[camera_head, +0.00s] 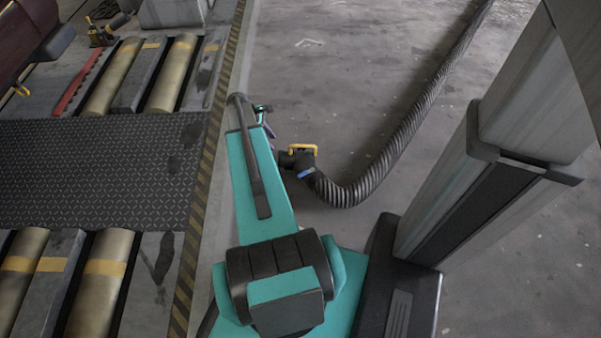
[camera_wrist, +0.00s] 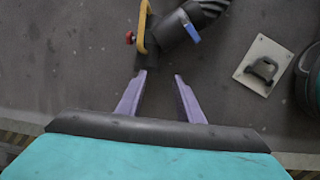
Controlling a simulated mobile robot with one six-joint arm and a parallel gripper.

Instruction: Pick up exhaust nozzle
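The exhaust nozzle (camera_head: 299,158) is a dark fitting with a yellow handle and a blue band, at the end of a black ribbed hose (camera_head: 390,150). It lies on the concrete floor, just right of my arm's far end in the head view. In the wrist view the nozzle (camera_wrist: 160,35) is at the top, with its yellow handle and a small red knob showing. My gripper (camera_wrist: 161,75) has two purple fingers spread apart, with bare floor between them. The fingertips are just below the nozzle's lower end in the picture. In the head view my arm mostly hides the gripper.
Dyno rollers (camera_head: 112,75) and a dark tread plate (camera_head: 95,170) lie to the left, edged by a yellow-black striped strip (camera_head: 205,170). A pale floor plate with a metal loop (camera_wrist: 248,80) is at the right in the wrist view. Open floor extends beyond the hose.

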